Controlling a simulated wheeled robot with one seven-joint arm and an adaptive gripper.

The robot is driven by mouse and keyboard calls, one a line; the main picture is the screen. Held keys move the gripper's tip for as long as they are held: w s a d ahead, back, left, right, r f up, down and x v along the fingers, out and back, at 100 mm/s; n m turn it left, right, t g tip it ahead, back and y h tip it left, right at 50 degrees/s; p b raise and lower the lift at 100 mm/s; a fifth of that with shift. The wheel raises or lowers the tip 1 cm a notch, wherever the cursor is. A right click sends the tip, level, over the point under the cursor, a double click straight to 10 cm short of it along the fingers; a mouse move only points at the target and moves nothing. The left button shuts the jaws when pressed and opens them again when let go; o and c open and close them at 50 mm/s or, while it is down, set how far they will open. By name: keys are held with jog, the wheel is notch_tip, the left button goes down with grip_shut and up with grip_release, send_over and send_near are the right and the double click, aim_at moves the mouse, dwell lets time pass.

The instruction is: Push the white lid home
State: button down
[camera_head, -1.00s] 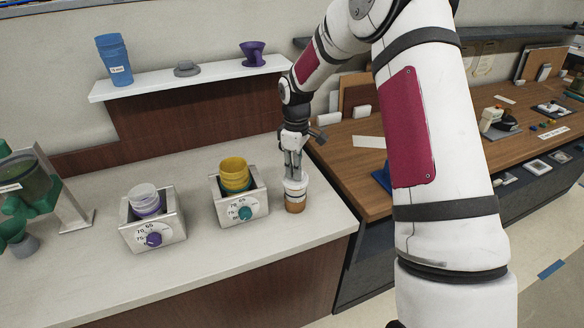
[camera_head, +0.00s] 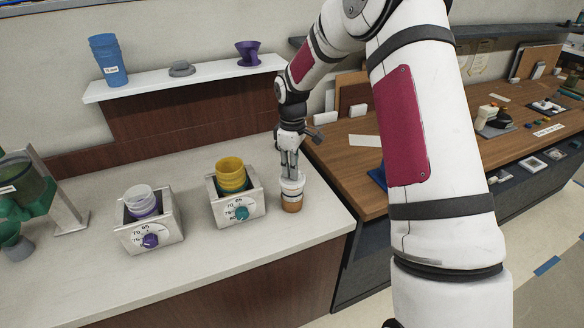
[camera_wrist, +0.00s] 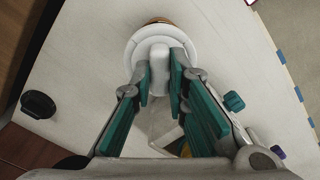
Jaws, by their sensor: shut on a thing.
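The white lid (camera_head: 292,184) is at the top of a small brown-and-white cup (camera_head: 291,204) standing on the pale counter, near its right end. My gripper (camera_head: 289,171) points down from above and its fingertips are at the lid. In the wrist view, the round lid (camera_wrist: 136,51) has a raised white knob, and my gripper (camera_wrist: 160,80) has its teal-padded fingers on either side of it, closed on it. A sliver of the brown cup (camera_wrist: 158,20) shows past the lid's far edge. I cannot tell whether the lid's rim sits fully down on the cup.
A steel box with yellow and teal cups (camera_head: 231,175) stands just left of the cup. Another with pale and purple cups (camera_head: 141,199) is further left. A shelf (camera_head: 215,75) runs behind. The counter's front is clear; a wooden counter (camera_head: 345,170) adjoins at right.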

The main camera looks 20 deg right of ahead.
jog(key=shift+f, duration=0.2)
jog(key=shift+f, duration=0.75)
jog(key=c, duration=1.5)
grip_release()
jog(key=shift+o, duration=0.3)
jog(key=shift+o, duration=1.3)
jog(key=shift+r, duration=0.15)
jog(key=shift+r+p, duration=0.3)
jog(key=shift+r, duration=3.6)
